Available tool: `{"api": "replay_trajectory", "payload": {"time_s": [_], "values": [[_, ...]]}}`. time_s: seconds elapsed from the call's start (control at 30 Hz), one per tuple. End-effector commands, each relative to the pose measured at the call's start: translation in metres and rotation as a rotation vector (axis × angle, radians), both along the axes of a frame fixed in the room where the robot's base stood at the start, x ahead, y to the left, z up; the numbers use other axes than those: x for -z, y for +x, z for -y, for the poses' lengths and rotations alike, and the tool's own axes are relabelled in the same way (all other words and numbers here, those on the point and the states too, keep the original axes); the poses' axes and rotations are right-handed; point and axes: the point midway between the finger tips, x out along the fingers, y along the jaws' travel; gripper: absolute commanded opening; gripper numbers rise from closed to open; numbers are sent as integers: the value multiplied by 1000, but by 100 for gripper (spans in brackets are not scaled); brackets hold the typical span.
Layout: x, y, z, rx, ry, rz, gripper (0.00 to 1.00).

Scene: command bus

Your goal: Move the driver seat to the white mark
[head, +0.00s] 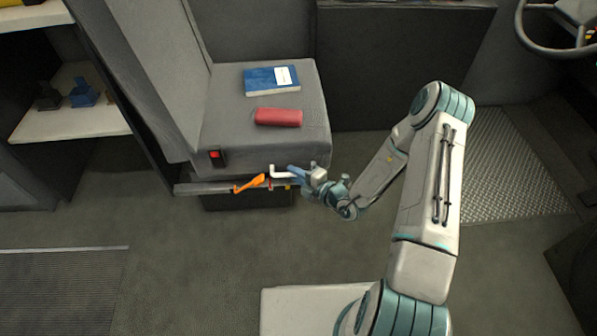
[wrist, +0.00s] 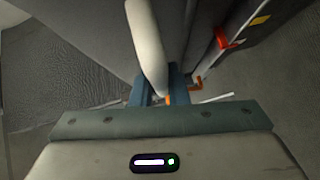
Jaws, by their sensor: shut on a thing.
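The driver seat (head: 235,135) is grey, with a tall backrest (head: 150,70) at its left. It stands over a metal rail (head: 205,189) and a dark base. A white bar handle (head: 277,171) sticks out under the seat's front edge. My gripper (head: 296,173) is shut on this handle, below the cushion's front right corner. In the wrist view the pale bar (wrist: 147,45) runs down between the jaws (wrist: 160,90). An orange lever (head: 250,184) lies just left of the handle. I cannot clearly make out a white mark on the rail.
A blue book (head: 262,83) and a red roll (head: 278,117) lie on the cushion. A red switch (head: 216,157) is on the seat's side. Shelves (head: 75,123) stand at left, a steering wheel (head: 552,45) at upper right. The floor in front (head: 190,260) is clear.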

Motion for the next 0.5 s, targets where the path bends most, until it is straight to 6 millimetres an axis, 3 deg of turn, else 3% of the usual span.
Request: {"api": "replay_trajectory", "payload": {"time_s": [0.1, 0.13, 0.2, 0.5], "values": [[0, 0, -1, -3, 1, 1, 0], [0, 0, -1, -3, 1, 1, 20], [0, 0, 0, -1, 0, 1, 36], [-1, 0, 4, 5, 0, 0, 36]]}}
